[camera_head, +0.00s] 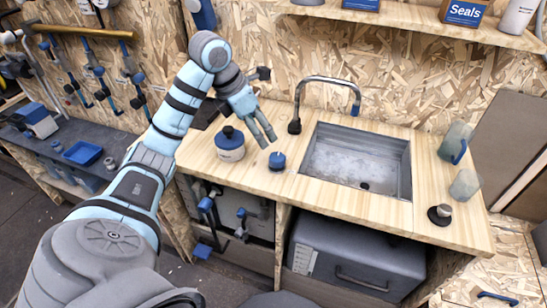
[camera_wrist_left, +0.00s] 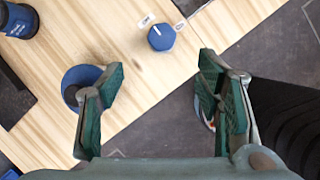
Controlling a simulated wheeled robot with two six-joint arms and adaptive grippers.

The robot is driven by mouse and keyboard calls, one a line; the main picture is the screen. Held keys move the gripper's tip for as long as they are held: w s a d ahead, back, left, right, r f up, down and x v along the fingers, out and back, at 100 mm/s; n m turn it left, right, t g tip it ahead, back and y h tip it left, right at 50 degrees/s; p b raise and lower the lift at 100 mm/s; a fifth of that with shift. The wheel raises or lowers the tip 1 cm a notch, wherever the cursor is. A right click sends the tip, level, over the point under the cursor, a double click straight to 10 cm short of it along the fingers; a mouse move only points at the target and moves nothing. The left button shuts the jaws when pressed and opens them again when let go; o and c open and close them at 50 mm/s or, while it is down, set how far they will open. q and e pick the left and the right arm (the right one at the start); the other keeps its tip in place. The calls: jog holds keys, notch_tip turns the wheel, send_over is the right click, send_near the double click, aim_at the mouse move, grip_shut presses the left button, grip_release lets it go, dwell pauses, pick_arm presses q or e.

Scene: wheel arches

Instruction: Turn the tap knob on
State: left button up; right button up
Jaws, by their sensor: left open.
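The tap knob (camera_head: 277,161) is a small blue knob on the wooden counter, left of the sink and near the front edge. In the left wrist view it is a faceted blue knob (camera_wrist_left: 161,37) with a white mark on top and small pale labels beside it. My left gripper (camera_head: 268,139) is open and empty, above and behind the knob in the head view. In the wrist view the knob shows beyond the gap between the spread fingers (camera_wrist_left: 160,66), apart from both. The curved metal tap (camera_head: 325,81) stands behind the sink. My right gripper is out of view.
A white canister with a blue lid (camera_head: 230,147) stands close left of the knob. The metal sink (camera_head: 357,162) is to the right. Two translucent cups (camera_head: 455,142) and a dark round item (camera_head: 440,213) stand beyond it. The counter just around the knob is clear.

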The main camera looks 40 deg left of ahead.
aim_at(276, 157)
pick_arm(q)
jog(key=x, duration=1.2)
jog(key=shift+d+f+b, duration=0.2)
jog(key=shift+b, duration=0.15)
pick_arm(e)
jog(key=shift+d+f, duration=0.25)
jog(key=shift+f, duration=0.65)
pick_arm(q)
jog(key=c, duration=1.2)
jog(key=shift+o, duration=0.2)
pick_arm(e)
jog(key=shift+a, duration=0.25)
